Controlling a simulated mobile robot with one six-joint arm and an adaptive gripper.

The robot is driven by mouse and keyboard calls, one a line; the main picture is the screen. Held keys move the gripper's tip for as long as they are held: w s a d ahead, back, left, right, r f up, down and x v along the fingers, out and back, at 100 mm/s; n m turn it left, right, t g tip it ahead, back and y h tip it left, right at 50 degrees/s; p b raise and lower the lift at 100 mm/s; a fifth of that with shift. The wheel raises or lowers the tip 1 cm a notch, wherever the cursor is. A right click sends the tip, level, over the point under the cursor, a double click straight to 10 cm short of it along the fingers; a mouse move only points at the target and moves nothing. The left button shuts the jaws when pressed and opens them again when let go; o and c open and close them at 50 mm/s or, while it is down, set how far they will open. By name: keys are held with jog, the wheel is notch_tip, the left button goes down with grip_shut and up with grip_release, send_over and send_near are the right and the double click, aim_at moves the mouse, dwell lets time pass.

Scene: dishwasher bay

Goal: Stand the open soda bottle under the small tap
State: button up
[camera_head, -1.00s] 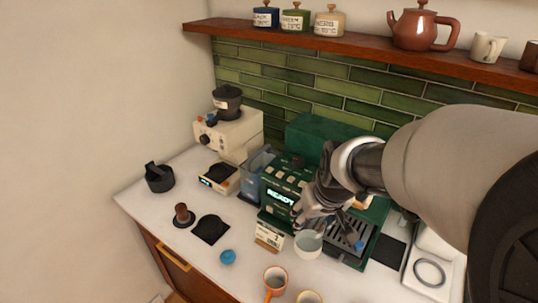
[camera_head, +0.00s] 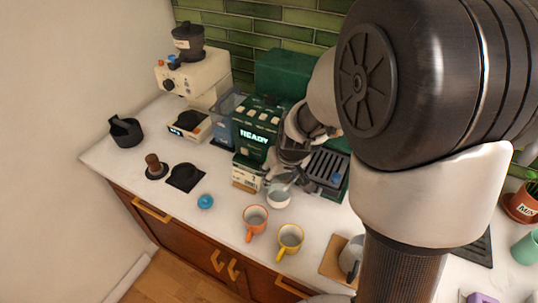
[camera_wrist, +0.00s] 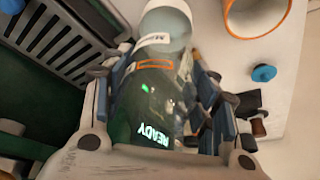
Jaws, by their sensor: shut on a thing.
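My gripper (camera_head: 290,165) is beside the front of the green coffee machine (camera_head: 285,75), above the counter. In the wrist view, my gripper (camera_wrist: 160,95) has its fingers on both sides of a clear, rounded thing, which looks like the soda bottle (camera_wrist: 150,95). The machine's READY lettering shows in the same place, so the bottle's outline is hard to tell. Its neck and opening cannot be made out. The arm and gripper cover this part of the head view. I cannot pick out the small tap.
A pale cup (camera_head: 278,198) stands close by the gripper. An orange mug (camera_head: 254,222) and a yellow mug (camera_head: 289,240) stand near the front edge. A blue round thing (camera_head: 205,201) lies to the left. A slatted drip tray (camera_head: 326,170) is at the right.

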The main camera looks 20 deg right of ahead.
jog(key=w, duration=0.2)
jog(key=w+f, duration=0.1)
jog(key=shift+w+b, duration=0.35)
jog(key=shift+b, duration=0.05)
jog(key=shift+f, duration=0.2)
jog(key=o, duration=1.7)
